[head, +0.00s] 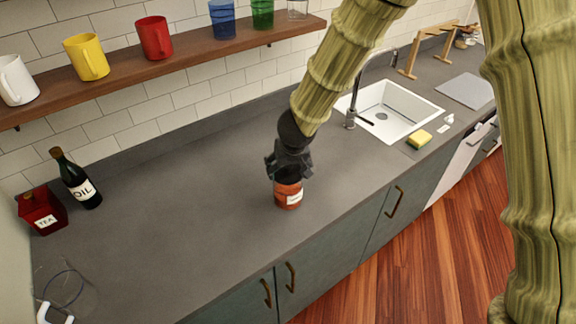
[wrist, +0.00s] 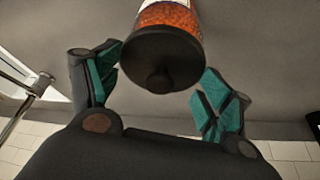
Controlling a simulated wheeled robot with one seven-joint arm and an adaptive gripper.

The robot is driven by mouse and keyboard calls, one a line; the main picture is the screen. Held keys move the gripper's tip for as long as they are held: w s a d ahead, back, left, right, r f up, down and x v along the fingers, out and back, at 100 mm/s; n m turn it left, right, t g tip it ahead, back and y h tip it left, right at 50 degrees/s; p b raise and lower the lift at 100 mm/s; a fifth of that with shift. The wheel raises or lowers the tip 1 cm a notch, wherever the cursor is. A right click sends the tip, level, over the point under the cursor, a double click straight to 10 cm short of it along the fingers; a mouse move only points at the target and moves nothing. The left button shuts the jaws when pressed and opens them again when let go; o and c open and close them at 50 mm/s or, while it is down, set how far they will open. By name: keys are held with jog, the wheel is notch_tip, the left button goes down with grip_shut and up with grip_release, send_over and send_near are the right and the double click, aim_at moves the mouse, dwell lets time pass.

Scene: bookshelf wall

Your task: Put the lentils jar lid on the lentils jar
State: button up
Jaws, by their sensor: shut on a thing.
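The lentils jar (head: 289,196) stands upright on the grey counter near its front edge, with orange contents and a white label. My gripper (head: 288,172) is right above it, pointing down. In the wrist view the dark lentils jar lid (wrist: 161,58) with its round knob is between my two teal-padded fingers, and my gripper (wrist: 160,82) is shut on it. The jar (wrist: 168,17) shows directly beyond the lid, lined up with it. The lid looks to be at the jar's mouth; I cannot tell whether it is fully seated. In the head view my fingers mostly hide the lid.
An oil bottle (head: 75,180) and a red tea box (head: 43,210) stand at the left. A sink (head: 395,108) with a faucet and a yellow sponge (head: 419,139) are to the right. A shelf with mugs (head: 155,38) hangs behind. The counter around the jar is clear.

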dwell(0.3)
jog(key=o, duration=1)
jog(key=shift+r, duration=0.1)
jog(key=v, duration=1.1)
jog(key=shift+r, duration=0.4)
jog(key=shift+s, duration=0.15)
